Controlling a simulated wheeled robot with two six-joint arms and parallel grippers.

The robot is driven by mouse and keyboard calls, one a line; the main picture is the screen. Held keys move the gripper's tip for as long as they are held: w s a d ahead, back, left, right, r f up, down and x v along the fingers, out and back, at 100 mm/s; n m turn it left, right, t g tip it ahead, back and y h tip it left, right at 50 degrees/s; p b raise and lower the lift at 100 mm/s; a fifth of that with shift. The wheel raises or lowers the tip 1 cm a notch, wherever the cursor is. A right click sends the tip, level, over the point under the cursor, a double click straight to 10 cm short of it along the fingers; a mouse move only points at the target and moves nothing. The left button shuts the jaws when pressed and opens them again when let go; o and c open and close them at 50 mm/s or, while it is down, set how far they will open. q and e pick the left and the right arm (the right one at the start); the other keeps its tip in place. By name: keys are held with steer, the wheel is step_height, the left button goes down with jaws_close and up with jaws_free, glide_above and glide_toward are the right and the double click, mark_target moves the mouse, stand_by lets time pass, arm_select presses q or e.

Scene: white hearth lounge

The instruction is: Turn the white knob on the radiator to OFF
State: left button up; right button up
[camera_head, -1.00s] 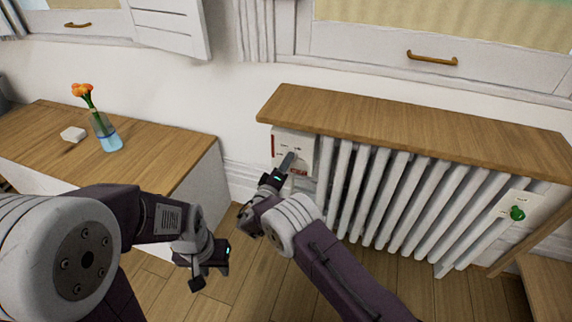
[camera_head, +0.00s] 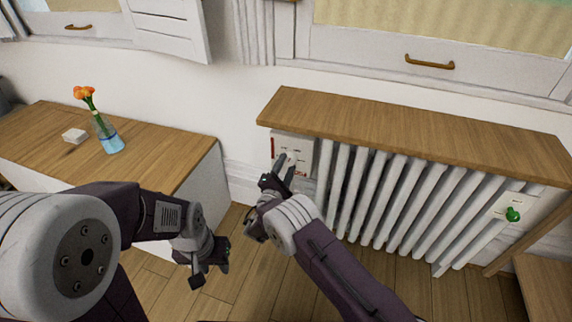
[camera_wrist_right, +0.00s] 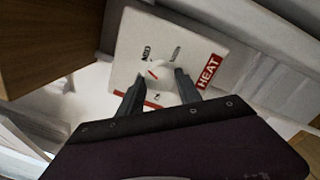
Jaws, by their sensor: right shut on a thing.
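The white knob (camera_wrist_right: 155,71) with a red mark sits on a white control plate (camera_wrist_right: 185,38) at the radiator's left end. The plate also shows in the head view (camera_head: 302,146). It has small dark labels and a red strip reading HEAT. My right gripper (camera_wrist_right: 158,78) has a finger on either side of the knob and is shut on it; it also shows at the plate in the head view (camera_head: 284,163). The red mark lies diagonally in the wrist view; the setting is unclear. My left gripper (camera_head: 216,258) hangs low over the floor, away from the radiator, its fingers unclear.
The white ribbed radiator (camera_head: 390,205) stands under a wooden shelf (camera_head: 420,125). A green knob (camera_head: 513,215) is at its right end. A wooden-topped cabinet (camera_head: 60,160) at left bears a flower vase (camera_head: 110,140) and a small white block (camera_head: 75,136). Open floor lies between.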

steer(key=n+y+p, duration=0.1)
steer(key=n+p, duration=0.1)
steer(key=n, duration=0.5)
steer(key=n+p, duration=0.2)
steer(key=n, duration=0.4)
steer(key=shift+s+n+y, duration=0.1)
steer(key=shift+n+y, duration=0.3)
steer(key=n+p, duration=0.2)
steer(key=n, duration=0.4)
steer(key=shift+d+r, duration=0.1)
steer(key=n+p, duration=0.1)
steer(key=n, duration=0.5)
steer(key=shift+g, duration=0.4)
steer(key=shift+n, duration=0.4)
steer(key=o, duration=1.4)
steer(key=shift+c, duration=0.2)
